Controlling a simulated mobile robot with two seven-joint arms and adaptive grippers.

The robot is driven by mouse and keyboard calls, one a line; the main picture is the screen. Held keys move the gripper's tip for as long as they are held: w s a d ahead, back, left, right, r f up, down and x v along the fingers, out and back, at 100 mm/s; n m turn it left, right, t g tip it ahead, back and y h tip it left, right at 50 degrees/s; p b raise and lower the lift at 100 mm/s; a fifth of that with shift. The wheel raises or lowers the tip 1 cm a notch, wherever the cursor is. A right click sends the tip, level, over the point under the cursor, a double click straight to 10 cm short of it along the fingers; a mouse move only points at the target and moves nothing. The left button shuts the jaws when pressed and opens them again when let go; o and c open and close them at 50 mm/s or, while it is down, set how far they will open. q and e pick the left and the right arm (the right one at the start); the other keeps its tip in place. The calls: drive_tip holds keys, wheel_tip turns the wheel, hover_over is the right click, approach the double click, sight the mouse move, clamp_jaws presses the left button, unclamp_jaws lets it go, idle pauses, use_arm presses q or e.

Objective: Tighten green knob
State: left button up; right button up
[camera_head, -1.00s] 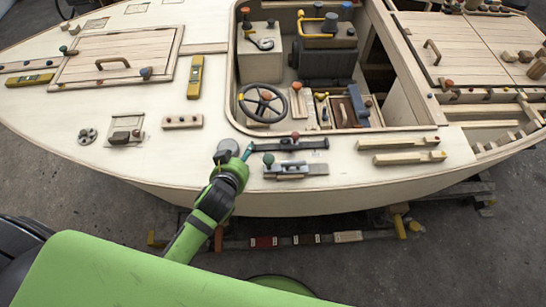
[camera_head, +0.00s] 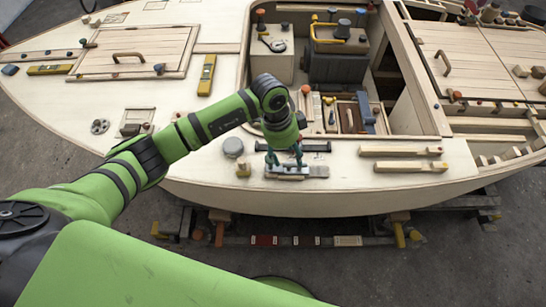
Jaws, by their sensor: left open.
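My left gripper (camera_head: 285,157) points down over the near edge of the deck. Its fingers are apart, one on each side of the spot where the green knob stands. The green knob itself is hidden or not clearly told apart from the green fingers. Below the fingertips lies the grey metal latch plate (camera_head: 312,171) that bears the knob. I cannot tell whether the fingers touch the knob. My right gripper is not in view.
A dark bar (camera_head: 316,147) lies just behind the plate. A grey round cap (camera_head: 233,147) and a small wooden block (camera_head: 243,169) stand to the left. Pale wooden rails (camera_head: 410,166) lie to the right. The cockpit opening with a dark box (camera_head: 337,68) is beyond.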

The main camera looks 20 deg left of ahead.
sight(270, 159)
use_arm(q)
drive_tip(key=a, duration=0.1)
drive_tip(key=a+n+y, duration=0.1)
drive_tip(key=a, duration=0.1)
drive_tip(key=w+a+y, duration=0.1)
drive_tip(key=a, duration=0.1)
drive_tip(key=shift+r, duration=0.25)
drive_tip(key=shift+a+f+n+y, duration=0.15)
drive_tip(key=shift+f+n+y, duration=0.1)
drive_tip(key=shift+n+y, duration=0.05)
wheel_tip(270, 159, down, 6)
drive_tip(key=shift+f+p, duration=0.25)
drive_tip(key=shift+p, duration=0.7)
